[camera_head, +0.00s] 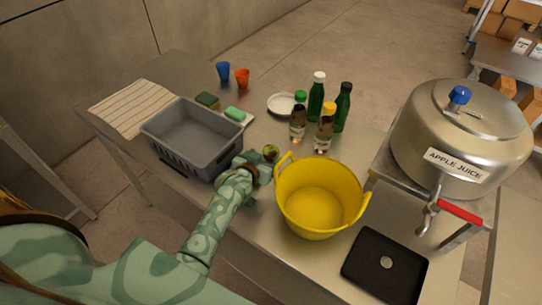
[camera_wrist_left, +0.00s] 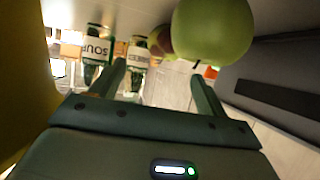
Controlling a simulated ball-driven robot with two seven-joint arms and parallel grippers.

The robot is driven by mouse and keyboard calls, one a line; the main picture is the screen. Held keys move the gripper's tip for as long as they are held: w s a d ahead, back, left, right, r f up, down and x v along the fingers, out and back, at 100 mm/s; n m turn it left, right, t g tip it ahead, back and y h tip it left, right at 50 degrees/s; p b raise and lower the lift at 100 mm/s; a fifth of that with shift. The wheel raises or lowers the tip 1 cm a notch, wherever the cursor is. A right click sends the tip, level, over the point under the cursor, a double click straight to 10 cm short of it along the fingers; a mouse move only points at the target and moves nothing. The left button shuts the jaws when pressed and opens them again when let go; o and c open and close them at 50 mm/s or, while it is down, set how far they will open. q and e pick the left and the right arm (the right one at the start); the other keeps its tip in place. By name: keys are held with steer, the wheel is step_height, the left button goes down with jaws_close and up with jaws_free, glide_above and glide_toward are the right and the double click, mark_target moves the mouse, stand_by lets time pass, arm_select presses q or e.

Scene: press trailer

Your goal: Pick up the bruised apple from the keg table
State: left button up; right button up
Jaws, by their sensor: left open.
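A small green apple with a brownish patch (camera_head: 271,152) is on the metal table (camera_head: 262,222), between the grey crate and the yellow tub. In the left wrist view a green apple (camera_wrist_left: 214,28) fills the upper middle, large and close. A brownish round patch (camera_wrist_left: 158,42) shows at its left; I cannot tell whether it is a bruise or a second apple. My left gripper (camera_head: 262,165) is beside the apple on its near side. In the wrist view its fingers (camera_wrist_left: 158,76) are apart, with nothing held between them. My right gripper is not in view.
The yellow tub (camera_head: 318,175) stands close right of my left gripper, and the grey crate (camera_head: 192,170) close left. Several bottles (camera_head: 317,97) and a white plate (camera_head: 281,104) stand behind. A black tray (camera_head: 385,265) and the apple juice keg (camera_head: 455,125) are right.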

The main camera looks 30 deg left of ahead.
mark_target(269, 153)
arm_select(q)
steer(key=x, duration=0.1)
steer(key=b+x, duration=0.1)
steer(key=x, duration=0.1)
steer(key=f+b+x, duration=0.1)
steer(key=x, duration=0.1)
steer(key=shift+s+a, duration=0.1)
steer(key=shift+a, duration=0.25)
steer(key=shift+w, duration=0.3)
steer(key=shift+s, duration=0.1)
steer(key=c, duration=1.1)
